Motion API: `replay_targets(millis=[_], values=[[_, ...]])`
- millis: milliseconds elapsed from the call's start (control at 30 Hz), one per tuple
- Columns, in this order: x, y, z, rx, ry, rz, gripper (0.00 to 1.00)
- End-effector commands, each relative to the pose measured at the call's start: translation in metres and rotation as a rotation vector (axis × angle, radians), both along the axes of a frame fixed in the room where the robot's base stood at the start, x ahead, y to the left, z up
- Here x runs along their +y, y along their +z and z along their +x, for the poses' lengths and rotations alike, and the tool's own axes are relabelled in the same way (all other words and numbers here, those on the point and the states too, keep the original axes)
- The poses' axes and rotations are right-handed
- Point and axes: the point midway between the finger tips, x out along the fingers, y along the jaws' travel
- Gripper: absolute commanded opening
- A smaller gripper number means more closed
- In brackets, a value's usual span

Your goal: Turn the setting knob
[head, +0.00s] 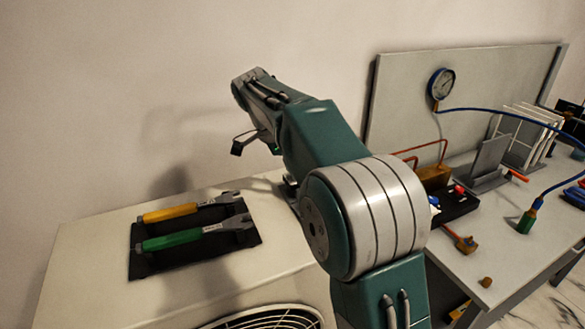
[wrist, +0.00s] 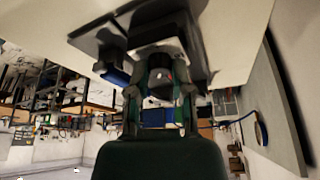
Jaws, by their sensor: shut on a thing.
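In the wrist view, a dark, rounded knob (wrist: 160,78) with a small red mark sits between the two dark green fingers of my gripper (wrist: 160,92). The fingers are shut on it from both sides. The knob is on a grey fixture (wrist: 195,45) joined to a pale surface. Its far side and its setting are hidden.
In the head view, a dark tray (head: 150,262) at left holds a yellow-handled tool (head: 170,213) and a green-handled tool (head: 172,240). A round gauge (head: 441,83) with a blue hose is on the grey backboard (head: 405,105). The right bench (head: 525,255) is cluttered.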

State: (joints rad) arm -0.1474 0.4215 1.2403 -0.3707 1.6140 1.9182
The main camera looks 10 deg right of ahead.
Motion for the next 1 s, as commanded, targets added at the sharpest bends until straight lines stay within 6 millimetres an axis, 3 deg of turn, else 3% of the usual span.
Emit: replay_targets(millis=[300,833,867,933,1000], values=[[0.0008,-0.0025,0.0015,0.002,-0.121,0.003,0.0],[0.0006,-0.0025,0.0015,0.002,-0.144,0.002,0.0],[0.0006,-0.0025,0.0015,0.002,-0.144,0.002,0.33],[0.0006,-0.0023,0.0015,0.002,-0.144,0.002,0.63],[0.0004,-0.0019,0.0014,0.001,-0.145,0.002,0.63]])
